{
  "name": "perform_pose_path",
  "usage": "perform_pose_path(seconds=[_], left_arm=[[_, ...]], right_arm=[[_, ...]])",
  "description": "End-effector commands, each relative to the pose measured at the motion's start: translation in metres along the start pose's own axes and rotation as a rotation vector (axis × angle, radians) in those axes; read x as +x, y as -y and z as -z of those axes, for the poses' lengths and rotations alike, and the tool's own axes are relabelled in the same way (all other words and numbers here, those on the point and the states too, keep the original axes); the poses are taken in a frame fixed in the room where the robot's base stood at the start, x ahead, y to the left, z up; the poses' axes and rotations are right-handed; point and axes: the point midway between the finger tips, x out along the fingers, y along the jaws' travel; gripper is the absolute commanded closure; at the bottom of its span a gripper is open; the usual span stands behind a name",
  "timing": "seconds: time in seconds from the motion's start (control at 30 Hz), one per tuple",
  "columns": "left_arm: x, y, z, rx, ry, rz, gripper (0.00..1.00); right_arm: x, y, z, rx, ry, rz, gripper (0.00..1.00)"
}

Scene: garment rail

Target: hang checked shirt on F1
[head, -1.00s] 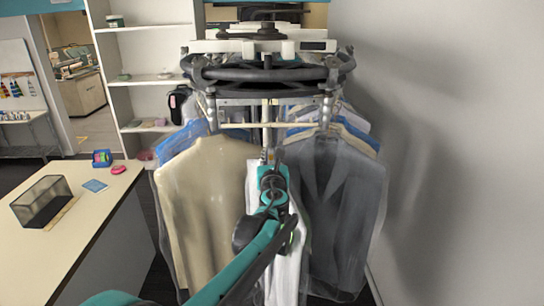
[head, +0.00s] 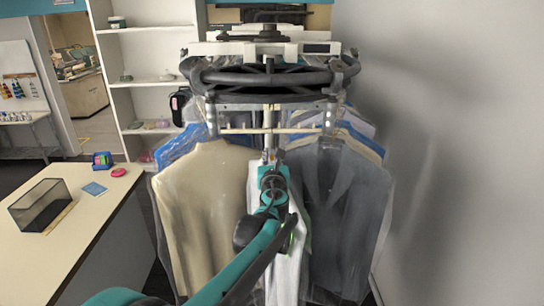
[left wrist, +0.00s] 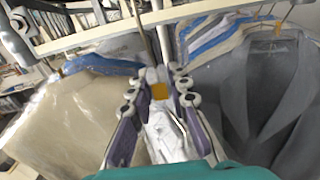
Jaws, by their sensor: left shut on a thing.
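A pale, mostly white shirt (head: 288,272) hangs in the gap between a beige garment and a dark grey jacket; it also shows in the left wrist view (left wrist: 166,138). Any check pattern is too faint to make out. My left gripper (head: 269,156) is at the top of this shirt, below the rail's front bar. In the left wrist view its fingers (left wrist: 158,82) are shut around a small orange-yellow piece above the shirt, apparently part of its hanger. The hanger's hook is hard to make out. My right gripper is out of view.
The beige garment (head: 208,205) hangs close on the left and the grey jacket (head: 345,215) close on the right, both in clear covers. The dark rail frame (head: 268,75) stands above. A table (head: 85,215) with a mesh box (head: 40,204) is at left; a wall is at right.

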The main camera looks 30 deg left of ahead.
Motion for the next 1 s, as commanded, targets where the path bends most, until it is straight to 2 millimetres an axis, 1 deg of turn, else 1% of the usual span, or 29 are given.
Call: perform_pose_path(seconds=[0.57, 1.0], left_arm=[[0.005, 0.0, -0.002, 0.0, 0.0, 0.0, 1.0], [0.023, 0.001, -0.002, 0.0, 0.0, 0.001, 1.0]], right_arm=[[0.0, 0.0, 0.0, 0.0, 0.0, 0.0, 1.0], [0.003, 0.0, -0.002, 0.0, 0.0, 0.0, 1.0]])
